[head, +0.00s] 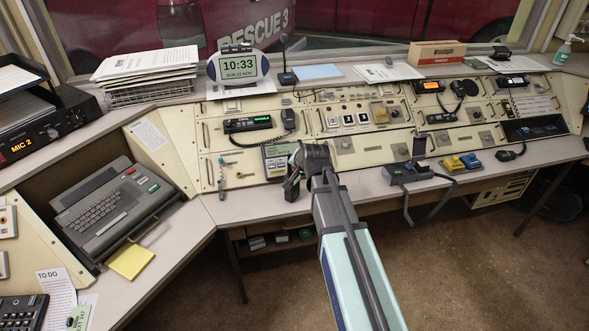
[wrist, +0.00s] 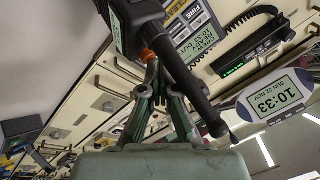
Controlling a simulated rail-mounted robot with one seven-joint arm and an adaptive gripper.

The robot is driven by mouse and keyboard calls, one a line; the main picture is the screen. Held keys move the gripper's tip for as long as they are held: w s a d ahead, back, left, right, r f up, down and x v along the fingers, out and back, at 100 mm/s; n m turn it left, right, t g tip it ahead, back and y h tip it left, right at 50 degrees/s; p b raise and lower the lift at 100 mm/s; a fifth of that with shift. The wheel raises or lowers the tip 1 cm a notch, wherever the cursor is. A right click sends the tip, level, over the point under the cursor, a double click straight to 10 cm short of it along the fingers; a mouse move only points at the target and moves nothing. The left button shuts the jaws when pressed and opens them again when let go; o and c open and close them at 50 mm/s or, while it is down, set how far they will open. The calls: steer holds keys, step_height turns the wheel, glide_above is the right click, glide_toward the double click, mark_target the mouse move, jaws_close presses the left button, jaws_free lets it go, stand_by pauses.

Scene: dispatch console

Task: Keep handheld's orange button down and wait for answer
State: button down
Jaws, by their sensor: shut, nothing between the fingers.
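The handheld, a dark radio (wrist: 135,12) with a small green screen and a long black antenna, is at the top of the wrist view. Its orange button (wrist: 148,55) shows beside the antenna's base. My gripper (wrist: 154,72) is shut and empty, its fingertips right at the orange button. I cannot tell whether they press it or stop just short. The antenna passes in front of part of the right finger.
A green-lit display panel (wrist: 196,42) with label keys is close beside the handheld. A radio with a coiled cord (wrist: 238,62) and a clock (wrist: 272,98) reading 10:33 are to the right. In the head view, the desk strip left of my gripper is clear up to the keyboard unit (head: 115,208).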

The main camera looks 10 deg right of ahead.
stand_by(0.3)
steer(key=shift+r+p, duration=0.45)
steer(key=shift+r, duration=0.35)
steer(key=shift+r+p, duration=1.45)
steer(key=shift+r, duration=1.05)
